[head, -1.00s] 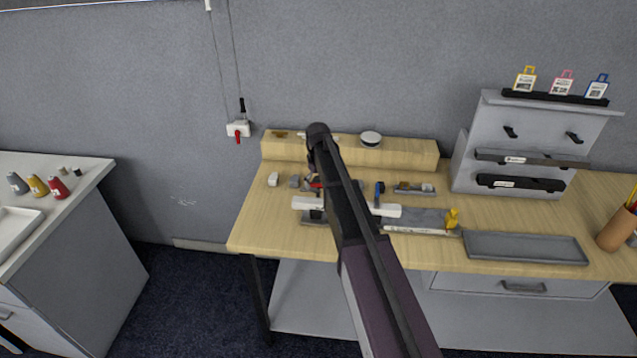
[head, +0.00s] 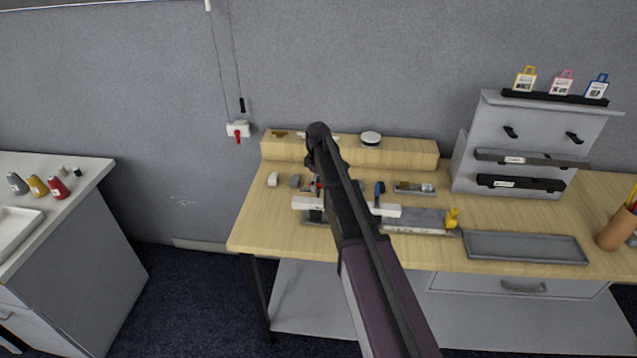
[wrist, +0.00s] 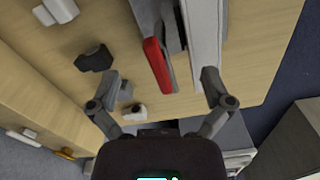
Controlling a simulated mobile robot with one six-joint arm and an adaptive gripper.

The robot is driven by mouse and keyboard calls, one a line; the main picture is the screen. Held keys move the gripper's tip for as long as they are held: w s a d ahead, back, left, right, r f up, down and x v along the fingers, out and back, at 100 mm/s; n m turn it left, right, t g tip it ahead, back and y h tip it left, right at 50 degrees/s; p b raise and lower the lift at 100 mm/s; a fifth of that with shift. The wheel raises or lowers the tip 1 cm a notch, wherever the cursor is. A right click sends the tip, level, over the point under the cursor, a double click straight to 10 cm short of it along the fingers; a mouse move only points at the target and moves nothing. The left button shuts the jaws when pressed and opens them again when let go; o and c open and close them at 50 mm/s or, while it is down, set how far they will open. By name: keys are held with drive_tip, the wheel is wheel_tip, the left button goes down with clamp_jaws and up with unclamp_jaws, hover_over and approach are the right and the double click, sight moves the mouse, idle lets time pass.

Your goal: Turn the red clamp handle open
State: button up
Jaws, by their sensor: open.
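The red clamp handle (wrist: 157,65) is a long flat bar in the wrist view. It lies between the spread fingertips of my gripper (wrist: 161,78), with a gap on both sides, so the gripper is open and holds nothing. A long white bar (wrist: 205,45) of the fixture runs beside the handle, near the right finger. In the head view only a small red piece of the handle (head: 319,185) shows beside my arm. My arm hides the middle of the fixture and most of the gripper there.
On the wooden table (head: 262,205) a white block (head: 273,180) and a grey block (head: 295,181) stand left of the fixture. A blue-handled part (head: 379,188) and a yellow piece (head: 452,217) stand right. A grey tray (head: 525,247) lies farther right.

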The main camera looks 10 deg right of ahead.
sight(318, 184)
drive_tip(key=n, duration=0.2)
drive_tip(key=shift+n, duration=0.3)
wheel_tip(318, 184, up, 14)
drive_tip(key=p, duration=1.4)
drive_tip(key=s+f+m+b, duration=0.7)
drive_tip(key=s+f+b, duration=0.3)
drive_tip(key=s, duration=0.4)
drive_tip(key=s+f+m+b, duration=0.7)
drive_tip(key=s+f+b, duration=0.3)
drive_tip(key=s, duration=0.5)
drive_tip(key=shift+s+f+b, duration=0.25)
drive_tip(key=shift+f+b, duration=0.05)
drive_tip(key=shift+a, duration=0.1)
idle(0.8)
